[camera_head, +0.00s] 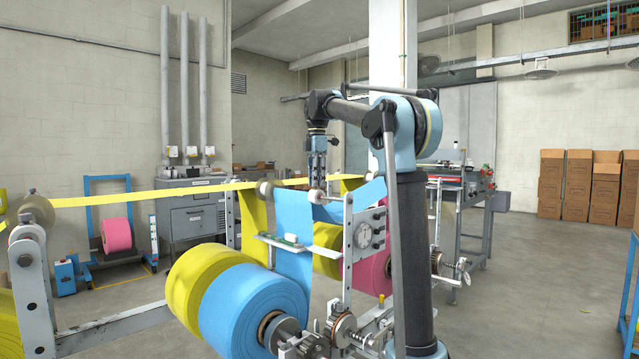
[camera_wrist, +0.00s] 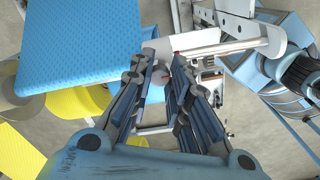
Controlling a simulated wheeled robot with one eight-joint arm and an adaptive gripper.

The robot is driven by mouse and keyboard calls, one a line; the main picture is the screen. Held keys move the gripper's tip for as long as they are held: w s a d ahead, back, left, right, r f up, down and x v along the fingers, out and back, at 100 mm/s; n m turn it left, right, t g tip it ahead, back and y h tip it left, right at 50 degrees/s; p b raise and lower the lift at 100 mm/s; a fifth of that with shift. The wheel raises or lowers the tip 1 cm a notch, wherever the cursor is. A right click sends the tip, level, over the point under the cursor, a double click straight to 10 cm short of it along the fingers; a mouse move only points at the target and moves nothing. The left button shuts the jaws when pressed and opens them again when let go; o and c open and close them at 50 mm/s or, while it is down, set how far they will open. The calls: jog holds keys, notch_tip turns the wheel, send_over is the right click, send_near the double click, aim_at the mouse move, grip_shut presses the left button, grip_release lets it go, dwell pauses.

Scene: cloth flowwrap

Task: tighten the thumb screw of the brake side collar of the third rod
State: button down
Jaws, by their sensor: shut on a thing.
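My gripper (camera_head: 317,188) points straight down at the top of the machine, beside the raised blue cloth web (camera_head: 296,222). A pale collar (camera_head: 316,197) shows just under the fingertips in the head view. The screw's thread and the rod under it are mostly hidden by the fingers. I cannot tell from these views which rod in the row this is.
The blue roll (camera_head: 248,312) and yellow roll (camera_head: 192,280) sit low at the front. A white perforated side plate (camera_head: 366,236) with a dial stands right of the gripper. A yellow strip (camera_head: 150,196) runs across to the left. Open floor (camera_head: 540,290) lies at right.

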dwell(0.3)
jog(key=c, duration=1.5)
grip_release()
notch_tip(320, 180, up, 12)
jog(key=shift+f, duration=0.1)
